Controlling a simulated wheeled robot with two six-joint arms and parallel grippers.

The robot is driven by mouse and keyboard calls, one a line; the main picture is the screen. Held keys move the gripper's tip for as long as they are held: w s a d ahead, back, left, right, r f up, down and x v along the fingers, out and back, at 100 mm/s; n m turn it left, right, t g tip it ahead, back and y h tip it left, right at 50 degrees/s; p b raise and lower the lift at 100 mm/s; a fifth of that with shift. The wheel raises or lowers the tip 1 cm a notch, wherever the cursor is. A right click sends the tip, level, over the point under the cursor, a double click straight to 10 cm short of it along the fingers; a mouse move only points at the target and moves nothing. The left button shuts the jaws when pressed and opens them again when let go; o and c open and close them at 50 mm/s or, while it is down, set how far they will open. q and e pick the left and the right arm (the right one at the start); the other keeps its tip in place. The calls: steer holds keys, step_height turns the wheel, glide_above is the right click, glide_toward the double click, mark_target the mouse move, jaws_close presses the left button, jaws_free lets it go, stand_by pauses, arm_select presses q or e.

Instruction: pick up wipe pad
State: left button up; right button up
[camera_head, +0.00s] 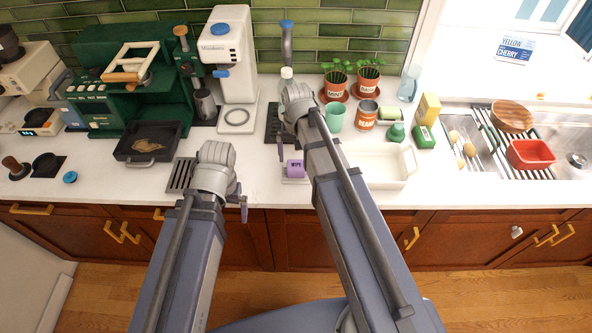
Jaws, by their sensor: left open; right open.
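The wipe pad (295,168) is a small purple block with dark lettering like "WIPE". It sits on the white counter near the front edge, just left of my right forearm. My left gripper (242,206) is at the counter's front edge, to the left of the pad and nearer to me. It is open and holds nothing that I can see. My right gripper (282,150) is open, close above and left of the pad. My own wrists hide much of both grippers, and I cannot tell whether the right one touches the pad.
A green espresso machine (103,106) and a white grinder (228,52) stand at back left. A cream tray (388,169), a bean can (366,115) and a teal cup (334,118) stand right of my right arm. The sink (543,158) is far right. Counter between my wrists is clear.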

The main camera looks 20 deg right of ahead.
mark_target(296, 165)
step_height(296, 165, down, 5)
steer(key=b, duration=0.5)
steer(key=shift+f, duration=0.1)
steer(key=shift+c, duration=0.2)
steer(key=c, duration=1.4)
steer(key=shift+r+p, duration=0.25)
steer(key=shift+p, duration=0.05)
step_height(296, 165, up, 10)
steer(key=p, duration=1)
step_height(296, 165, down, 7)
steer(key=b, duration=0.6)
steer(key=shift+r+b, duration=0.15)
steer(key=shift+b, duration=0.2)
steer(key=shift+r, duration=0.15)
